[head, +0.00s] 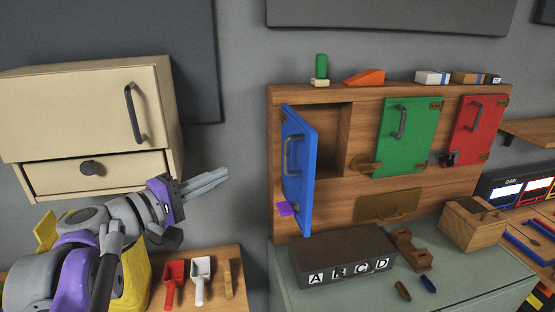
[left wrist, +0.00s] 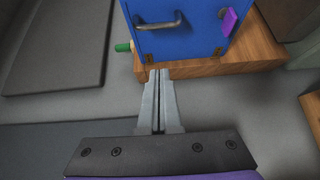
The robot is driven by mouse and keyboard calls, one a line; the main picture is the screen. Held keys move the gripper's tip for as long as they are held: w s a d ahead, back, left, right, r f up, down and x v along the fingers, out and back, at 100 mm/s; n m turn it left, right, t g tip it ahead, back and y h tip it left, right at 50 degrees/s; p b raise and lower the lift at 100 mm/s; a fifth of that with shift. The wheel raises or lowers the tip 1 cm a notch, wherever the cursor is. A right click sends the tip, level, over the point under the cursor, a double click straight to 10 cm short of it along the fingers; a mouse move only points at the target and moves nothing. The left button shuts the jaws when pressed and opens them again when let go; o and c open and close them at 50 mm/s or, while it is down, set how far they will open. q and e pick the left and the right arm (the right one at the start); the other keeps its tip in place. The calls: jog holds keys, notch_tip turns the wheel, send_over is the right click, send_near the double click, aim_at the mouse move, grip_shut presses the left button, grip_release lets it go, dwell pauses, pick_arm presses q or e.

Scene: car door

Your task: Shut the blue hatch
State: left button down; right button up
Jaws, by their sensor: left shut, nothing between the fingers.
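The blue hatch (head: 298,170) stands open on the left side of the wooden cabinet (head: 358,95), swung outward on its left edge, with the dark compartment (head: 332,140) showing behind it. It has a grey handle (head: 290,156) and a purple tab (head: 288,209) low on it. The blue hatch also shows at the top of the left wrist view (left wrist: 178,36), apart from the fingertips. My left gripper (head: 222,176) is shut and empty, in the air left of the hatch; its fingers also show in the left wrist view (left wrist: 159,75). My right gripper is not in view.
The green hatch (head: 412,145) and red hatch (head: 478,130) lie closed. Blocks, including an orange wedge (head: 365,78), sit on top of the cabinet. A cream cabinet (head: 60,110) is at left, above my arm. A lettered dark box (head: 345,262) stands below the blue hatch.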

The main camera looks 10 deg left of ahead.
aim_at(287, 169)
pick_arm(q)
jog(key=w+d, duration=0.9)
jog(key=shift+p, duration=0.45)
jog(key=shift+s+d, duration=0.1)
jog(key=shift+d, duration=0.05)
